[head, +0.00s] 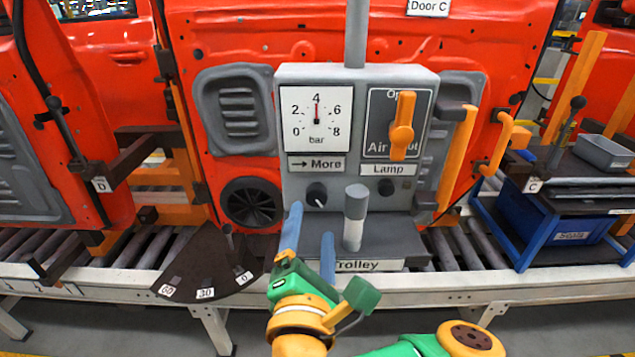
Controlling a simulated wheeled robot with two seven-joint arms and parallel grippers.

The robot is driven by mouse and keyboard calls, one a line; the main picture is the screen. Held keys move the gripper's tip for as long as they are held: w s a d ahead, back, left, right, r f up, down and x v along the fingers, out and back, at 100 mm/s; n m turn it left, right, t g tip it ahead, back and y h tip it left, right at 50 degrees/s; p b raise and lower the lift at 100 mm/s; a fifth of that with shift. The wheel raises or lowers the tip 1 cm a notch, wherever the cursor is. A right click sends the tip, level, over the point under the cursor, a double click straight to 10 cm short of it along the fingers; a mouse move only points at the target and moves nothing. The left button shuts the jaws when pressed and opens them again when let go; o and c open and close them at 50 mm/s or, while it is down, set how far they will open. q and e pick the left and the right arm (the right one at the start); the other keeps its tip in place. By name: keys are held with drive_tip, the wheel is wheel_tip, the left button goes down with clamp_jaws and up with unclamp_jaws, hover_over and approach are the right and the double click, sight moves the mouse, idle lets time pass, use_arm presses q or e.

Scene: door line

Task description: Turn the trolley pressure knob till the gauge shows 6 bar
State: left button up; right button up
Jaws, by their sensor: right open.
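The trolley is a grey panel (358,75) with a label reading Trolley at its foot. Its white gauge (316,118) is marked 0 to 8 bar, and the needle points up at 4. Below it, under a label with a right arrow and More (316,164), is the small dark pressure knob (317,195) with a white pointer line. My right gripper (311,222) reaches up from below with its blue fingers apart and empty. Its fingertips are just below the knob in the picture; I cannot tell how far in front. My left gripper is not in view.
An orange Air lever (403,125) stands upright right of the gauge, above a dark Lamp knob (386,187). A grey upright cylinder (354,217) stands right of my fingers. A dark lever sector (208,270) is lower left. A blue cart (560,225) stands right.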

sight(316, 201)
drive_tip(key=shift+w, duration=0.3)
drive_tip(key=shift+b, duration=0.95)
drive_tip(key=shift+w+r+b, duration=0.1)
drive_tip(key=shift+w+b, duration=0.2)
drive_tip(key=shift+b, duration=0.1)
drive_tip(key=w, duration=0.5)
drive_tip(key=shift+w+d, duration=0.25)
drive_tip(key=shift+r, duration=0.1)
drive_tip(key=shift+s, duration=0.1)
clamp_jaws()
